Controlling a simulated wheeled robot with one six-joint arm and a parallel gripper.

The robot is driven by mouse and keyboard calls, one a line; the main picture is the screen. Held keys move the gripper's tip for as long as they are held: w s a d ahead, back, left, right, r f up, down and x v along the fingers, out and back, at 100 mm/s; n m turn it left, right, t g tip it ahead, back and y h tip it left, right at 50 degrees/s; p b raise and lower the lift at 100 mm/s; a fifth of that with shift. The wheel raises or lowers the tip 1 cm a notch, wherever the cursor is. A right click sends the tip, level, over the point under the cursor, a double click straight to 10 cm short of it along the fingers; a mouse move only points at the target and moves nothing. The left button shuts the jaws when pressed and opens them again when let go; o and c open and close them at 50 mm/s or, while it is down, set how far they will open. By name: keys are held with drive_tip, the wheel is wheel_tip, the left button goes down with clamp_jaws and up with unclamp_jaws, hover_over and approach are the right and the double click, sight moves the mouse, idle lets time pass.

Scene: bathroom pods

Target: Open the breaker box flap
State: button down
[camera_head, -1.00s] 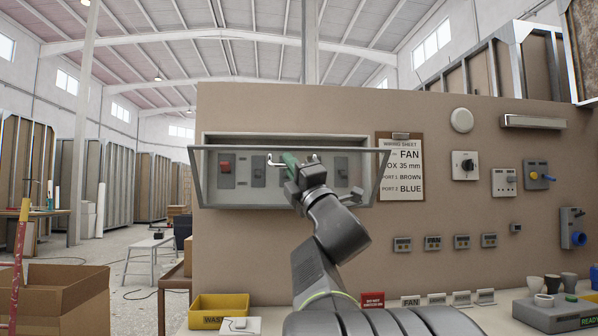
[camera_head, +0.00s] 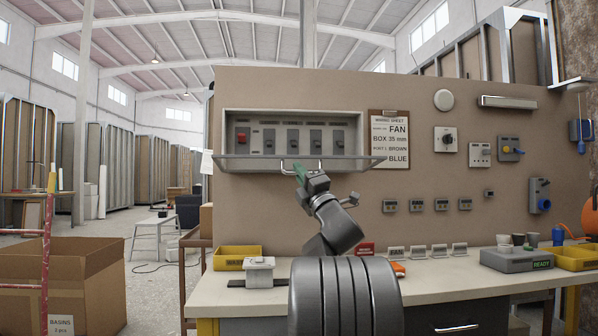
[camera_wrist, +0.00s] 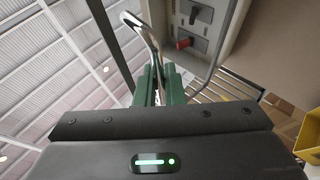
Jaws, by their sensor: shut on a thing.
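The breaker box (camera_head: 229,118) is a pale recessed box on the brown wall panel. Its clear, grey-framed flap (camera_head: 235,157) is hinged along the bottom and sticks out towards me, nearly edge-on and close to level. The row of breakers inside is uncovered. A silver bar handle (camera_head: 284,166) sits at the flap's front edge. My gripper (camera_head: 300,172) has green fingers and is shut on this handle from below. In the wrist view the handle (camera_wrist: 148,35) rises from between the green fingertips (camera_wrist: 160,82).
A red breaker switch (camera_head: 241,136) is at the box's left end. A wiring sheet (camera_head: 390,140) hangs right of the flap. The workbench (camera_head: 225,290) below carries a yellow bin (camera_head: 237,252) and a grey device (camera_head: 259,270). A cardboard box (camera_head: 75,270) stands at left.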

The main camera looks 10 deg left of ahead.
idle(0.4)
drive_tip(key=c, duration=1.8)
unclamp_jaws()
drive_tip(key=v, duration=1.4)
drive_tip(key=shift+p, duration=0.4)
